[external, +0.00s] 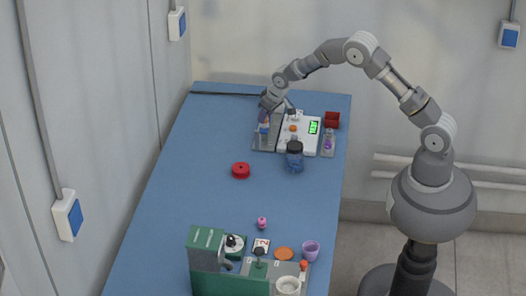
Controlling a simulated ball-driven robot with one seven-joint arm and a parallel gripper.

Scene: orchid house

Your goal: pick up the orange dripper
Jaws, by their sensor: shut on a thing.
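A small orange piece, which I take to be the orange dripper (292,128), shows over the white scale (299,146) at the far end of the blue table. My gripper (292,113) is right above it, with its jaws shut on it. The contact is too small to see clearly. I cannot tell whether the dripper touches the scale or hangs just above it.
The scale has a green display (313,127). A dark-lidded blue jar (294,159) stands in front, a dark red block (332,120) behind right. A green machine (206,250), orange disc (284,253) and purple cup (310,249) crowd the near end. Mid-table is mostly clear.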

